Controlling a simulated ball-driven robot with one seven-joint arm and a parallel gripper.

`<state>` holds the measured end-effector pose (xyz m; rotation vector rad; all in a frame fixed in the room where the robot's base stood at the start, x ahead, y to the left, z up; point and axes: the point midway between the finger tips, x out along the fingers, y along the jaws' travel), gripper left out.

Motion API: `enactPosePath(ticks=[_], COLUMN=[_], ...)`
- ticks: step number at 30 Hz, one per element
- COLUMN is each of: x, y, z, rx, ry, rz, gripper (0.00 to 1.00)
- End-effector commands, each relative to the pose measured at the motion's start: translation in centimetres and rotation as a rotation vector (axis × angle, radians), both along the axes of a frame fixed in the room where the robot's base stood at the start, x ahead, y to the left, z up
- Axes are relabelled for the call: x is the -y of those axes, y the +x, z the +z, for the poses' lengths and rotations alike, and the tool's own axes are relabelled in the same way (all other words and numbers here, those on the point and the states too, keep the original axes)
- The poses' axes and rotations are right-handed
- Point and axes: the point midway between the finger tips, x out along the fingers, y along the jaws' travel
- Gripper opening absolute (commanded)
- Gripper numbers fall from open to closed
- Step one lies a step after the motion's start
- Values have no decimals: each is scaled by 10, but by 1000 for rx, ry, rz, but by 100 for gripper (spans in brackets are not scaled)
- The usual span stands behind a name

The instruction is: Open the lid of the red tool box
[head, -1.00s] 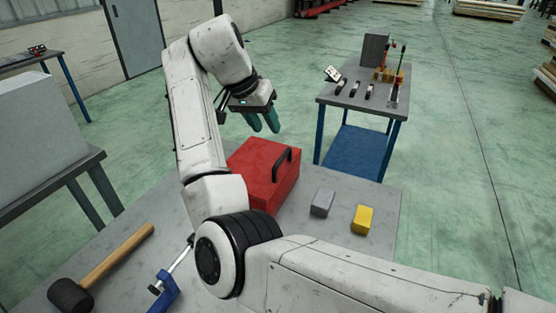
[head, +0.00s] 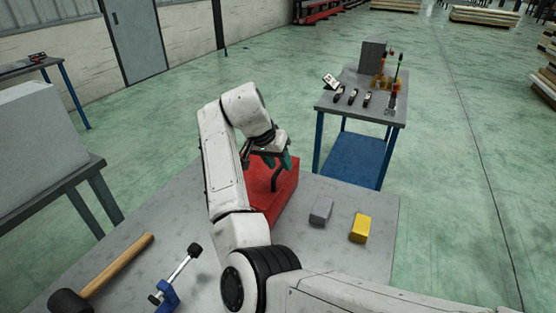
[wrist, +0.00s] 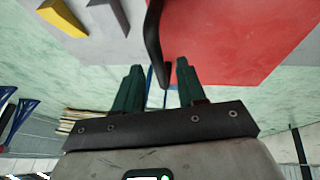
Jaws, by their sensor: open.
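The red tool box (head: 284,193) stands on the grey workbench, partly hidden behind my arm in the head view. Its lid looks closed. A dark handle (head: 277,176) rises from the box near its right side. My gripper (head: 276,160) is just above the box at the handle. In the wrist view the red tool box (wrist: 225,35) fills the upper right, and the black handle (wrist: 153,40) runs down between the lines of the two green fingers of my gripper (wrist: 155,82). The fingers are apart, with nothing clamped. Whether either finger touches the handle, I cannot tell.
A grey block (head: 321,211) and a yellow block (head: 360,228) lie on the workbench (head: 345,268) right of the box. A mallet (head: 110,270) and a blue clamp (head: 168,293) lie at the front left. A blue-legged table (head: 360,100) with tools stands behind.

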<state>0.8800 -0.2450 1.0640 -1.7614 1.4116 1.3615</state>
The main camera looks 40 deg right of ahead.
Motion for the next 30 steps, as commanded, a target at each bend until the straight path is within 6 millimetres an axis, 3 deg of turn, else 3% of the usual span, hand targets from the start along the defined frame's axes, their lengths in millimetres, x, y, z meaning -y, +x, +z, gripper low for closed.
enactPosePath(ticks=[6,19,30], x=[0,0,0], y=[0,0,0], z=[0,0,0], rx=[0,0,0], ry=[0,0,-1], rz=[0,0,0], gripper=[40,0,0])
